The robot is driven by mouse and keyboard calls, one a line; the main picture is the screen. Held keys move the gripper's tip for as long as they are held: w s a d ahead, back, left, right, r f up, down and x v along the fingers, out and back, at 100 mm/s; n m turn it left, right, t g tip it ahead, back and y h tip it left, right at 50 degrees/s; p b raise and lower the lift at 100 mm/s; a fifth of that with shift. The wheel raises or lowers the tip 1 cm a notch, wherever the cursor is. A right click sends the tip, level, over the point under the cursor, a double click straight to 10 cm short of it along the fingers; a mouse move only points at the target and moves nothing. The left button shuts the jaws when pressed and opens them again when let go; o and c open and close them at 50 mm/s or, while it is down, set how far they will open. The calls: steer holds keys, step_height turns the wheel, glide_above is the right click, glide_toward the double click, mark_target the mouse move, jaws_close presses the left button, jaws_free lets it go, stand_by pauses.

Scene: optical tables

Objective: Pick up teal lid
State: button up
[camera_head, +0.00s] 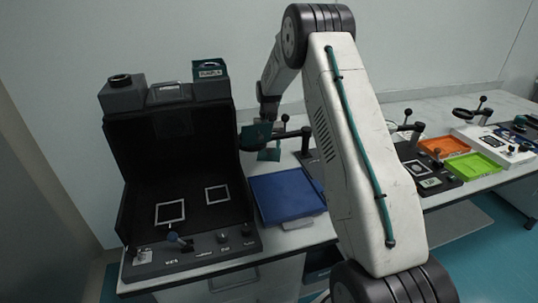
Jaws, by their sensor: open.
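My gripper (264,148) hangs at the end of my arm, just right of the black instrument and above the back of the blue tray. Its jaws are open, with teal parts showing at the tips, and nothing is clearly held. A small box with a teal-green top (209,69) stands on the instrument's upper right corner, up and left of my gripper and apart from it. It is the only teal-topped object I can make out away from my arm; whether that top is the lid is too small to tell.
The black instrument (180,185) has a tall back and a front control panel. A blue tray (285,197) lies beside it. Stands with dark knobs, an orange tray (443,147) and a green tray (471,166) are at right. My arm hides the table's middle.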

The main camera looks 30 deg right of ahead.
steer(key=shift+f, duration=0.45)
steer(key=c, duration=1.1)
steer(key=shift+o, duration=0.2)
